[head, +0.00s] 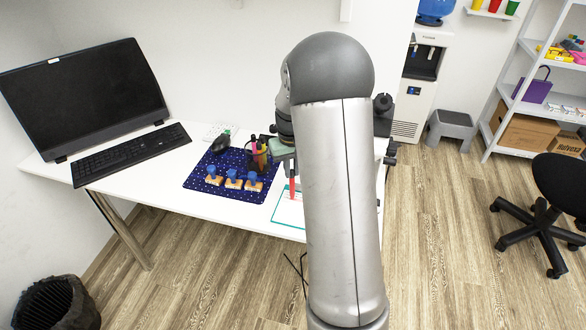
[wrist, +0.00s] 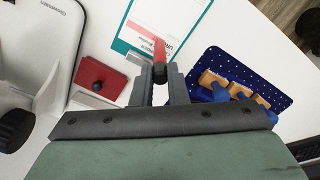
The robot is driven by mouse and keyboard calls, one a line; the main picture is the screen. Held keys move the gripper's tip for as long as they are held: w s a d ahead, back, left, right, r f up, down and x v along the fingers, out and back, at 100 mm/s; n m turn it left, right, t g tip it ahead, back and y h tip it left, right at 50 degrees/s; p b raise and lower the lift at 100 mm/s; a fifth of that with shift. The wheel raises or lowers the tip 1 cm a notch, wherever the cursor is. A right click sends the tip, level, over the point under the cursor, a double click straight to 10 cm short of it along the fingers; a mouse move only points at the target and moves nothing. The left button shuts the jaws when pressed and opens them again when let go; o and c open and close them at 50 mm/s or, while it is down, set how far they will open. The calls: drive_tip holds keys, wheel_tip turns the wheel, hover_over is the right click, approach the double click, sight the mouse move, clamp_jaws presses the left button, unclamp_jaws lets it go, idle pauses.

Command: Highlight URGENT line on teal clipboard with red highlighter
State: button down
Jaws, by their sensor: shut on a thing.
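My gripper (wrist: 160,74) is shut on a red highlighter (wrist: 160,50), which points down at the page. In the head view the red highlighter (head: 292,188) stands roughly upright below my gripper. The teal clipboard (wrist: 122,47) lies on the desk with a white sheet on it, and the highlighter's tip is over this sheet. In the head view the clipboard (head: 276,217) is partly hidden behind my arm. Printed lines show on the sheet, one seemingly URGENT, beside a pale red band. I cannot tell whether the tip touches the paper.
A navy dotted mat (head: 203,182) with several blue-handled wooden stamps (head: 233,180) lies left of the clipboard. A cup of pens (head: 259,157) stands at its back. The keyboard (head: 130,152) and monitor (head: 85,98) are farther left. A red pad (wrist: 97,78) shows in the wrist view.

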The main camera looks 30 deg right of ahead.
drive_tip(key=shift+w, duration=0.15)
drive_tip(key=shift+w+a, duration=0.7)
drive_tip(key=shift+a, duration=0.05)
drive_tip(key=shift+w+a, duration=0.35)
